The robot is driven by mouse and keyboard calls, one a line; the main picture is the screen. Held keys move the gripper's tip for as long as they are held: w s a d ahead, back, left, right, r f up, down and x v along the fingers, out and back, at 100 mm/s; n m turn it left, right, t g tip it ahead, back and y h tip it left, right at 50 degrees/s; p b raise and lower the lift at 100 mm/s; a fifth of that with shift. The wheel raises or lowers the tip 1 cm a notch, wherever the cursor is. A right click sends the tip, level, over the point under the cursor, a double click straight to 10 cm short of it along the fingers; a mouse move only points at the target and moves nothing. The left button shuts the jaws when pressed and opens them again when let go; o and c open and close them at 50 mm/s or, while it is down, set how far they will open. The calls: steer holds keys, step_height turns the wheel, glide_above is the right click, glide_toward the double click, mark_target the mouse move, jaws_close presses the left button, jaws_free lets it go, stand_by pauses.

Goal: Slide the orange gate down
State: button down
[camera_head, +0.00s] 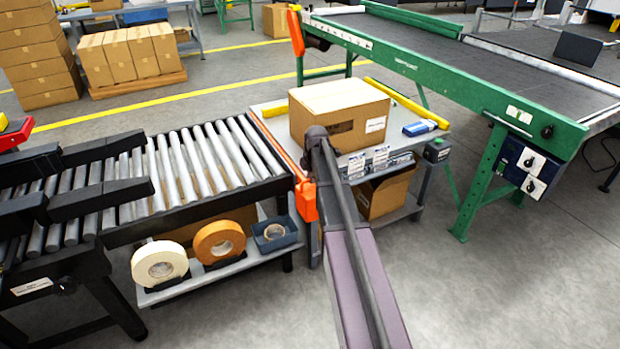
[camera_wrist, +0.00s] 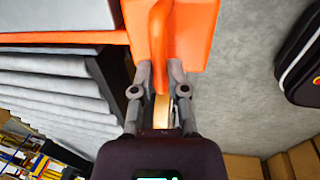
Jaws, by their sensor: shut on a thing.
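The orange gate (camera_head: 276,144) is a thin bar across the right end of the roller conveyor, with a larger orange end piece (camera_head: 306,200) at the near corner. In the wrist view the orange end piece (camera_wrist: 190,30) fills the top middle, and a rounded orange handle (camera_wrist: 160,45) runs down from it. My gripper (camera_wrist: 160,85) is shut on this handle, one finger on each side. In the head view my arm covers part of the gate's near end, and my fingers are hidden.
The roller conveyor (camera_head: 205,160) lies left of the gate. A work table with a cardboard box (camera_head: 338,112) stands right of it, and a green-framed belt conveyor (camera_head: 440,75) further right. Tape rolls (camera_head: 160,263) sit on a low shelf. The floor at front right is clear.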

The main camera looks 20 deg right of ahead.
steer(key=shift+s+f, duration=0.1)
steer(key=shift+f, duration=0.05)
steer(key=c, duration=0.7)
jaws_free()
steer(key=shift+f, duration=0.1)
steer(key=shift+o, duration=0.2)
